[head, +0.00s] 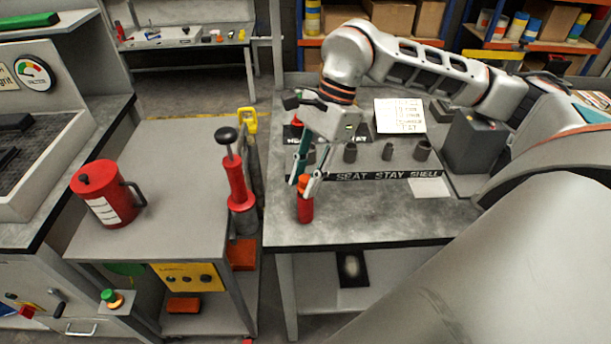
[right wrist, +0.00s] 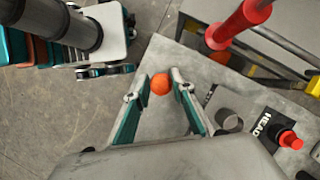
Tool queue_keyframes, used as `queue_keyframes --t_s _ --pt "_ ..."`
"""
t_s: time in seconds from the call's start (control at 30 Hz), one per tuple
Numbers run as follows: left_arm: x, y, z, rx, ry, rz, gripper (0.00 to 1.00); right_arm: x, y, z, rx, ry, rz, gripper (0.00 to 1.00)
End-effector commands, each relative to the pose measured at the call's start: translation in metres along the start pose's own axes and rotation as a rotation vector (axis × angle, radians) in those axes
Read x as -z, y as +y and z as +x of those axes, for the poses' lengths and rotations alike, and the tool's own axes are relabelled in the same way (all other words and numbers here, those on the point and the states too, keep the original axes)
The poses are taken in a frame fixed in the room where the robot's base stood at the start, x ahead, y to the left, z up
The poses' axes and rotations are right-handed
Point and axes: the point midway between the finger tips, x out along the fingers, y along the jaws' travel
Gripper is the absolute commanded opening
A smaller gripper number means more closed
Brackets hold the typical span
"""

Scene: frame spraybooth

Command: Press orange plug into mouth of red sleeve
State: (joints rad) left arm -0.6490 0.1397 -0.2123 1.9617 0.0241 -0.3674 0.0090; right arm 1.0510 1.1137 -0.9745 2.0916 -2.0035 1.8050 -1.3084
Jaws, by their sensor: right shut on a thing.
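The red sleeve (head: 305,211) stands upright near the front left edge of the grey workbench. My right gripper (head: 305,185) points down over it, shut on the orange plug (head: 303,180). The right wrist view shows the plug's round orange top (right wrist: 160,84) between the two fingertips. In the head view the plug is in line with the sleeve's top; I cannot tell how deep it sits in the mouth. In the right wrist view the sleeve is hidden below the plug. My left gripper is not in view.
Behind my gripper, a dark strip reading SEAT STAY SHELL (head: 388,176) fronts several grey cups (head: 422,150). A white sheet (head: 430,188) lies to the right. A red pump (head: 238,185) and red can (head: 108,195) stand on the cart at left. The bench front is mostly clear.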

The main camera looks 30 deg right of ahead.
Motion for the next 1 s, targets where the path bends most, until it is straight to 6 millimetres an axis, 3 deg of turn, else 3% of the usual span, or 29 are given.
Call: queue_keyframes --t_s 0.8,0.83,0.9,1.0 --pt "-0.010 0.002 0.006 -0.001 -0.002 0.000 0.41 0.007 0.000 0.016 0.000 0.000 0.000 0.09" --pt "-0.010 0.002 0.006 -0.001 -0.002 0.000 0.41 0.007 0.000 0.016 0.000 0.000 0.000 0.26" --pt "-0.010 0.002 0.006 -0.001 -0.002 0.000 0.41 0.006 0.000 0.015 0.000 0.000 0.000 0.43" --pt "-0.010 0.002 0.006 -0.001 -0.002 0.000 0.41 0.006 0.000 0.015 0.000 0.000 0.000 0.43"
